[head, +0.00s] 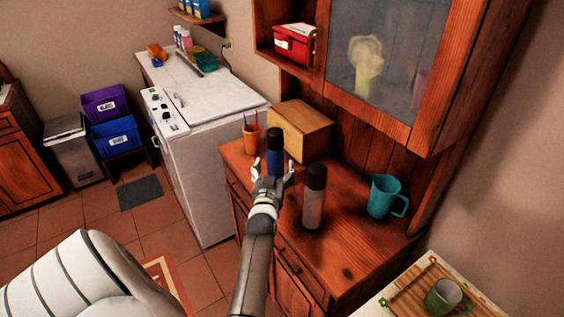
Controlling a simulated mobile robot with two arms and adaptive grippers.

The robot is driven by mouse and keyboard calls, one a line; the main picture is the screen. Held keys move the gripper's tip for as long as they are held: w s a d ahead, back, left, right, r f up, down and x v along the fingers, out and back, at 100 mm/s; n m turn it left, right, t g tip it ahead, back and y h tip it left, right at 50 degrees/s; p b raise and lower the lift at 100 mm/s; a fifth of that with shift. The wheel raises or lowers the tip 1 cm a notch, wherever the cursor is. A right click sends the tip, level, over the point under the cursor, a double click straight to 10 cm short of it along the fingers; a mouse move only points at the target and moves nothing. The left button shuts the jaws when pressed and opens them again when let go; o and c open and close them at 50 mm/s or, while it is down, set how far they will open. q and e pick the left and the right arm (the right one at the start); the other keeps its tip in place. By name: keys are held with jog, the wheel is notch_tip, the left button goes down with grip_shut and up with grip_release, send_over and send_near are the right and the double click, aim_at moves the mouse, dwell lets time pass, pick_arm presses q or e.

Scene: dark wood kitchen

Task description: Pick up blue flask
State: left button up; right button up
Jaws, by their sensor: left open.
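The blue flask (275,158) has a dark cap and stands upright on the wooden counter, in front of a wooden box. My left gripper (272,172) is open at the flask's near side, with a finger to either side of its lower part. The flask's base is hidden behind the gripper, so I cannot tell whether the fingers touch it. A second flask (313,200), grey with a black cap, stands upright just right of my gripper. My right gripper is not in view.
An orange cup (251,138) with sticks stands left of the blue flask. The wooden box (301,128) is behind it. A teal mug (384,196) stands to the right. An upper cabinet (380,70) overhangs the counter. Bare counter (345,250) lies at front right.

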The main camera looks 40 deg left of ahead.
aim_at(274, 148)
pick_arm(q)
jog(key=shift+n+y, duration=0.3)
jog(key=shift+y, duration=0.1)
jog(key=b+x, duration=0.1)
jog(key=x, duration=0.2)
jog(key=b+x, duration=0.2)
jog(key=shift+w+a+r, duration=0.15)
jog(key=shift+a+r, duration=0.05)
jog(key=shift+a, duration=0.3)
jog(key=shift+w+a+r+b, duration=0.1)
jog(key=shift+w+a+b, duration=0.1)
jog(key=shift+w+b, duration=0.15)
jog(key=shift+w+a+r+b, duration=0.1)
jog(key=shift+w+a+b, duration=0.15)
jog(key=shift+b, duration=0.05)
jog(key=b+x, duration=0.2)
jog(key=x, duration=0.1)
jog(key=shift+a, duration=0.15)
jog(key=shift+w+a+r+b, duration=0.1)
jog(key=shift+w+a+b, duration=0.15)
jog(key=shift+w+b, duration=0.15)
jog(key=shift+r, duration=0.15)
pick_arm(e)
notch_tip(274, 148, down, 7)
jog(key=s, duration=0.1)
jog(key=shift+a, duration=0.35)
pick_arm(q)
jog(key=shift+s, duration=0.1)
